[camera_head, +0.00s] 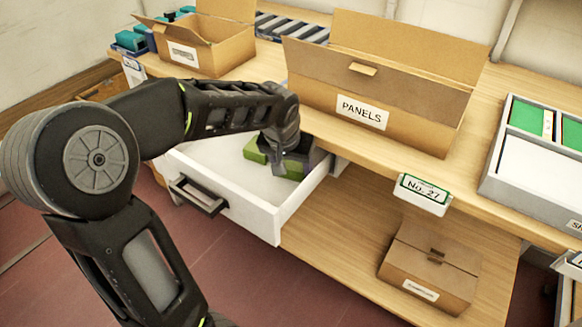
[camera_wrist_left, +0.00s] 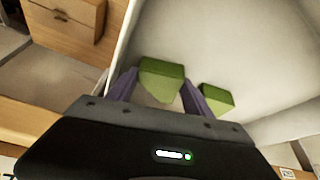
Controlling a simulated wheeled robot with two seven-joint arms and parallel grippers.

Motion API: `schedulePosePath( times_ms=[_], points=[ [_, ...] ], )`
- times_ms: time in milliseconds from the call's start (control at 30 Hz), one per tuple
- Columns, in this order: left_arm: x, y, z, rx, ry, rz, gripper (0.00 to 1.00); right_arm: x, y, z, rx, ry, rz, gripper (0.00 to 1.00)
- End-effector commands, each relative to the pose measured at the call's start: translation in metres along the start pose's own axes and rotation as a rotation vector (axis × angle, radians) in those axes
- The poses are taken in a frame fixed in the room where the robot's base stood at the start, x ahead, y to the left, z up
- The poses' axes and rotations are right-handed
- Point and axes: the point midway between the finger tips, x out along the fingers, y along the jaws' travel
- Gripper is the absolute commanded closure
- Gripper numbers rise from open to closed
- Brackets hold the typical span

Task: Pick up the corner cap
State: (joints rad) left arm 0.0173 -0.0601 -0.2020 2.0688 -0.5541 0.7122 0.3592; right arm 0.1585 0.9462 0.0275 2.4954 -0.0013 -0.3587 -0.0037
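Two green corner caps lie in the white open drawer. In the left wrist view one corner cap (camera_wrist_left: 161,78) sits between the two purple-grey fingers of my left gripper (camera_wrist_left: 160,90). The fingers reach close to both its sides; I cannot tell whether they press on it. The other cap (camera_wrist_left: 217,98) lies just right of the right finger. In the head view my left gripper (camera_head: 289,150) points down into the drawer (camera_head: 226,187), and green parts of the caps (camera_head: 254,150) show around it, partly hidden. My right gripper is not in view.
An open box marked PANELS (camera_head: 395,110) stands on the bench just behind and right of the drawer. Another open box (camera_head: 205,45) is at the back left. A grey tray (camera_head: 535,175) is at the right. A closed carton (camera_head: 430,265) sits on the lower shelf.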

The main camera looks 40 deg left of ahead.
Motion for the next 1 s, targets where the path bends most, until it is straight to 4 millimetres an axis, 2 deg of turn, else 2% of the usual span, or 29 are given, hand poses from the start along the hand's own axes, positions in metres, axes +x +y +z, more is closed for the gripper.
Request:
schedulePosePath(
  times_ms=[67, 433, 767, 1000],
  points=[
    [-0.0001, 0.0, 0.0, 0.0, 0.0, 0.0, 0.49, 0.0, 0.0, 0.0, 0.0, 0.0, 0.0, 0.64],
    [-0.0001, 0.0, 0.0, 0.0, 0.0, 0.0, 0.79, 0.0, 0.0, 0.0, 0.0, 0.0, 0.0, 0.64],
    [-0.0012, 0.0, -0.0007, 0.0, 0.0, 0.0, 0.79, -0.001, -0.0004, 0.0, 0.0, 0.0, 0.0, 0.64],
    [-0.0091, 0.0002, -0.0059, 0.0, 0.001, 0.0, 0.79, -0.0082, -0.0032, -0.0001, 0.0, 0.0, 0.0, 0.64]
  ],
)
